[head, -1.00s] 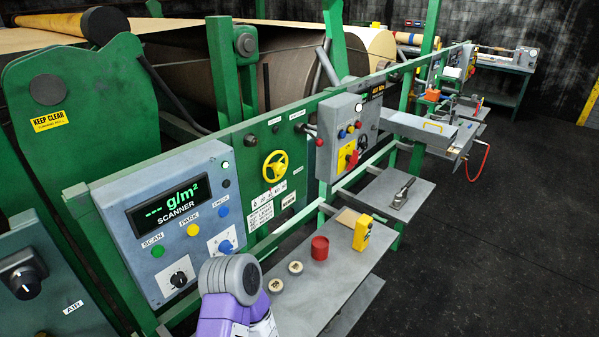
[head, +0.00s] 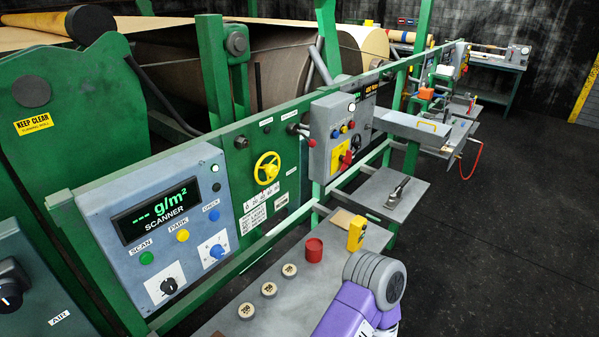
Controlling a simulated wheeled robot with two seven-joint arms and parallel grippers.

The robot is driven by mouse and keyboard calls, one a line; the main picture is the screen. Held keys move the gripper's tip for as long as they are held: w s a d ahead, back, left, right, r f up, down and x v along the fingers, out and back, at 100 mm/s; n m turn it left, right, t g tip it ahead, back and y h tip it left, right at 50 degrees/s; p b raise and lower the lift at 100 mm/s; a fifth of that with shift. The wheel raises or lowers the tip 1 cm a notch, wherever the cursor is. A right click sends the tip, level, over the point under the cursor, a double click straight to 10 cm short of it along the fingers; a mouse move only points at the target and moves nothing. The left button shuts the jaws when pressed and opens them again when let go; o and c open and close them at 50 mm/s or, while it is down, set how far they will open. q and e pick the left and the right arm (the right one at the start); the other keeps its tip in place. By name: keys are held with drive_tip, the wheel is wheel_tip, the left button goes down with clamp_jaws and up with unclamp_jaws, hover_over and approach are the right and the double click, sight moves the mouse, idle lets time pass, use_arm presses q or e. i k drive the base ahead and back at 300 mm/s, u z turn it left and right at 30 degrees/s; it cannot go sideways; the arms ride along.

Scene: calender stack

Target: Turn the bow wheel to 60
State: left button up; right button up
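The likely bow wheel is a yellow handwheel (head: 267,168) on the green panel (head: 240,160), between the scanner box and a grey control box. Nothing touches the wheel. A purple and grey part of my arm shows at the bottom, right of centre, over the front shelf. Neither gripper is in view.
The grey scanner box (head: 165,225) is left of the wheel, and a grey control box (head: 342,135) is right. The shelf (head: 225,322) below holds three pale discs, a red cup (head: 314,250) and a yellow device (head: 357,233). Dark floor lies open at right.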

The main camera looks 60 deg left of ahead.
sight(271, 170)
drive_tip(key=i, duration=1.95)
drive_tip(key=u, duration=3.05)
